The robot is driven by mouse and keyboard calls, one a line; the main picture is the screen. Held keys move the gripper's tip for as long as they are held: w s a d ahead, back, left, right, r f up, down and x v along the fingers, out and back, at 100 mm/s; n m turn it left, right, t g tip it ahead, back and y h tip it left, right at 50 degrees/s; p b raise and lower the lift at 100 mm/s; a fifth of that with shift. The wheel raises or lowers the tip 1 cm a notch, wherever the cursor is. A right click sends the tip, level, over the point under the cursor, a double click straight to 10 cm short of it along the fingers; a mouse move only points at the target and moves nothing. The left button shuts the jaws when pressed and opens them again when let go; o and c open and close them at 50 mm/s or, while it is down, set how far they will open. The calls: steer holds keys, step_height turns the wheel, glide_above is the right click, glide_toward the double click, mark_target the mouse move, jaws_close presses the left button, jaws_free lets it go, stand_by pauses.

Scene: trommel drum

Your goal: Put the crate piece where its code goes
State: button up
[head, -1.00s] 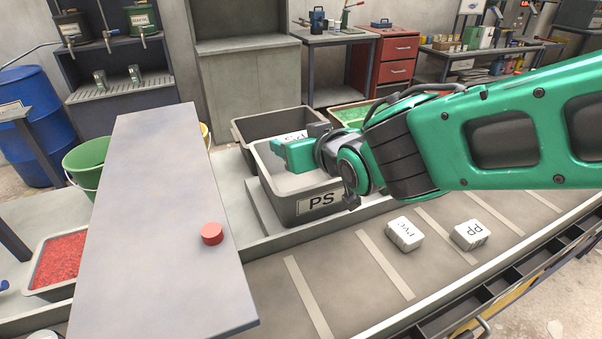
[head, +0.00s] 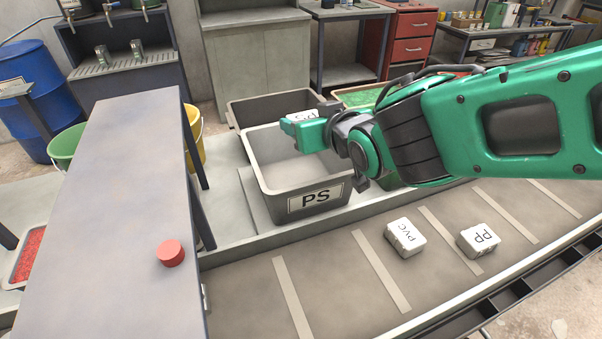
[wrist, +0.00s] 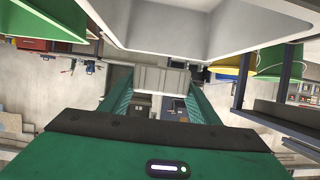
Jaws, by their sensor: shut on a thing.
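My gripper (head: 291,124) is over the back edge of the grey bin labelled PS (head: 315,199) in the head view. It is shut on a white crate piece (head: 304,116), which is partly hidden by a green finger. The dark lettering on its top is too small to read surely. In the wrist view a pale block (wrist: 160,78) shows between the fingers. The PS bin looks empty where I can see inside. A white PVC piece (head: 404,237) and a white PP piece (head: 478,240) lie apart on the belt.
A darker bin (head: 240,113) stands behind the PS bin. Another bin with green contents (head: 358,96) is partly behind my arm. A grey panel with a red button (head: 171,252) stands at left, beside a yellow bucket (head: 196,145). The belt's near left part is clear.

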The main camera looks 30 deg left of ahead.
steer(key=shift+f, duration=2.6)
steer(key=o, duration=1.2)
steer(key=shift+c, duration=0.2)
steer(key=v, duration=1)
steer(key=shift+s+d+r, duration=0.1)
steer(key=shift+s+d, duration=0.05)
steer(key=shift+d, duration=0.15)
